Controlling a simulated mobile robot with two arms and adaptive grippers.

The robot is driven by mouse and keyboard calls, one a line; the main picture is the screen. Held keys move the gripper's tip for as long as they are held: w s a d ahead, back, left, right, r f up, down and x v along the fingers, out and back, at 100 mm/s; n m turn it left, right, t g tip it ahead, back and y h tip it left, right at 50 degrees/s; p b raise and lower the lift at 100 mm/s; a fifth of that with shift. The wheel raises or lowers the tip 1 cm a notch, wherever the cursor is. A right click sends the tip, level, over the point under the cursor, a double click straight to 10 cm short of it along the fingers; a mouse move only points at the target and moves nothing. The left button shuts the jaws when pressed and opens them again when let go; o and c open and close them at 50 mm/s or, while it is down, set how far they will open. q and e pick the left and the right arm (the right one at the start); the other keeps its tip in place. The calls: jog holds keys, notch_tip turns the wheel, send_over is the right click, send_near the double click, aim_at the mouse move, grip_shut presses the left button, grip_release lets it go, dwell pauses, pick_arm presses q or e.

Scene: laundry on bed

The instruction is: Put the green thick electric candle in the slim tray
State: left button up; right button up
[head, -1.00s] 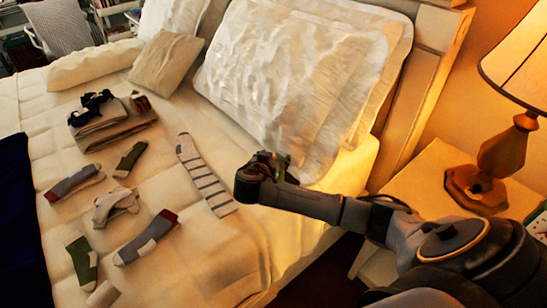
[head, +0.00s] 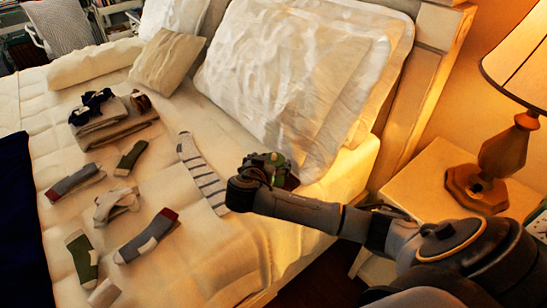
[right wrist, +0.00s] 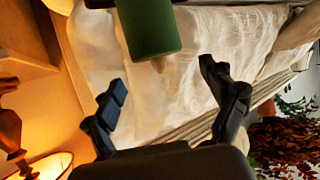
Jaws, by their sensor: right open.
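A green thick candle (right wrist: 148,28) fills the top middle of the right wrist view, its upper part cut off by the frame edge. My right gripper (right wrist: 162,76) is open, and its two fingers stand apart below the candle in that picture, with no grip on it. In the head view my right gripper (head: 268,168) is over the bed's right edge, beside the large pillow. A small patch of green shows among its dark fingers there. I do not see the slim tray in either view. My left gripper is not in view.
Several socks, such as a striped one (head: 203,173), and folded clothes (head: 112,122) lie on the bed (head: 215,255). A large white pillow (head: 290,85) leans on the headboard (head: 432,75). A lamp (head: 495,165) stands on the nightstand (head: 425,175) at right.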

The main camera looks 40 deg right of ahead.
jog(key=v, duration=0.7)
jog(key=shift+s+a, duration=0.2)
jog(key=shift+a, duration=0.05)
jog(key=s+a+f+n+g+y, duration=0.2)
jog(key=s+a+f+n+y, duration=0.35)
jog(key=s+f, duration=0.4)
jog(key=s+a+f+n+g+y, duration=0.25)
jog(key=s+n+y, duration=0.35)
jog(key=s, duration=1)
notch_tip(320, 180, down, 25)
jog(key=s+a+n+g+h+p, duration=0.1)
jog(key=s+d+f, duration=0.1)
jog(key=s+f, duration=0.6)
jog(key=f, duration=0.1)
jog(key=shift+f+g+p, duration=0.35)
jog(key=shift+p, duration=0.05)
jog(key=shift+g+h, duration=0.25)
jog(key=shift+g, duration=0.05)
jog(key=s+f, duration=0.2)
jog(key=s, duration=0.1)
jog(key=s+d+f, duration=0.1)
jog(key=s, duration=0.2)
jog(key=s+d+f, duration=0.1)
jog(key=s+f, duration=0.1)
jog(key=s, duration=0.2)
jog(key=shift+f, duration=0.35)
jog(key=shift+c, duration=0.2)
